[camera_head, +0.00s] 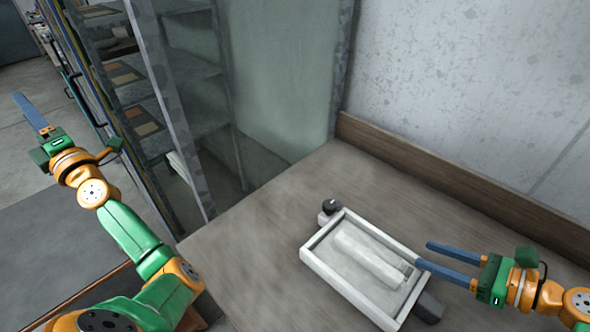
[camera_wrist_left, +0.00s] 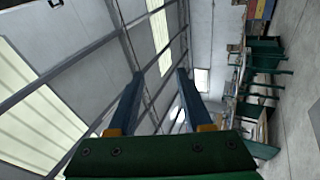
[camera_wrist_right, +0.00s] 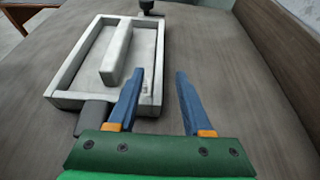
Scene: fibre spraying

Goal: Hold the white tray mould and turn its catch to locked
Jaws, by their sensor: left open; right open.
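The white tray mould (camera_head: 330,268) lies on the wooden table, a shallow rectangular frame with a raised pale bar in its middle. A dark round knob (camera_head: 331,206) on a light base sits at its far corner, and a dark grey block (camera_head: 429,308) sticks out at its near right end. In the right wrist view the mould (camera_wrist_right: 64,77) is left of the fingers. My right gripper (camera_head: 423,255) is open and empty, one fingertip close to the mould's right wall; contact cannot be told. My left gripper (camera_head: 30,115) is open, raised away from the table at the left.
The wooden table (camera_head: 260,245) is clear around the mould. A wooden board (camera_head: 450,180) runs along its back edge against the concrete wall. A glass-sided shelf cabinet (camera_head: 200,90) stands at the table's far left.

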